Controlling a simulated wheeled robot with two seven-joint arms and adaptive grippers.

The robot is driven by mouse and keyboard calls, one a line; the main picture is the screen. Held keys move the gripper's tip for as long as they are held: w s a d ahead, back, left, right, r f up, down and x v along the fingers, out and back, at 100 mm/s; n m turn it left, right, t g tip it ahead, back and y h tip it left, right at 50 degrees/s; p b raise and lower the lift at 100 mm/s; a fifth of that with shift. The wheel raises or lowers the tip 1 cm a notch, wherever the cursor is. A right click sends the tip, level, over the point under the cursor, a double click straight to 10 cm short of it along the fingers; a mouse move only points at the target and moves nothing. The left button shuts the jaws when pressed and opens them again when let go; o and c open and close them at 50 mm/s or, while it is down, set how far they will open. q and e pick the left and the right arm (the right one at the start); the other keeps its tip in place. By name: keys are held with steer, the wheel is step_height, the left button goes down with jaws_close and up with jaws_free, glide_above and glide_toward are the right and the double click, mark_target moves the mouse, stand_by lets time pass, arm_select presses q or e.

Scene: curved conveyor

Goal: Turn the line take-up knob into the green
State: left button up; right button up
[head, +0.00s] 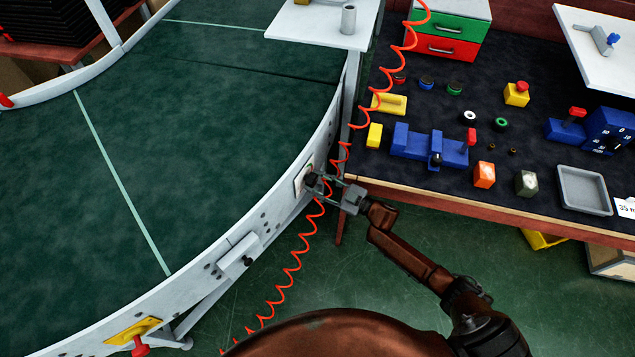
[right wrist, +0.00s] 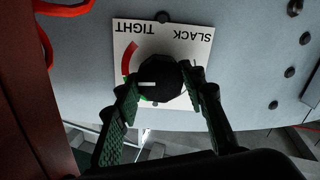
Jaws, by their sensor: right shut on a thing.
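The take-up knob (head: 313,178) is black and sits on a white plate on the conveyor's outer side wall. In the right wrist view the knob (right wrist: 166,76) stands before the plate (right wrist: 200,53), which reads TIGHT and SLACK upside down. A red arc (right wrist: 129,58) shows left of the knob, with a green part (right wrist: 131,97) below it. The knob's white mark (right wrist: 147,84) points left, near the green; the exact alignment is hard to tell. My right gripper (head: 319,183) is shut on the knob, one finger on each side. My left gripper is not in view.
A coiled red hose (head: 297,250) hangs close by my right gripper. The workbench (head: 460,205) at right holds blue fixtures, buttons and a grey tray (head: 583,190). A lower bracket (head: 238,258) and a yellow plate with a red knob (head: 134,332) are on the conveyor wall.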

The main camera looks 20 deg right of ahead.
steer(key=shift+a+n, duration=0.1)
steer(key=shift+n, duration=0.9)
steer(key=n, duration=0.4)
steer(key=shift+b, duration=0.35)
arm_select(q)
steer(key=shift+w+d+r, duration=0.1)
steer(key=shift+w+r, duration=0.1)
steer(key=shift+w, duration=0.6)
arm_select(e)
steer(key=shift+n, duration=0.8)
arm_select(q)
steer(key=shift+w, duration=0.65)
arm_select(e)
steer(key=shift+s+a, duration=0.1)
steer(key=o, duration=0.8)
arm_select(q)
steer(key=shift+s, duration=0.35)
arm_select(e)
steer(key=o, duration=0.4)
steer(key=shift+c, duration=0.2)
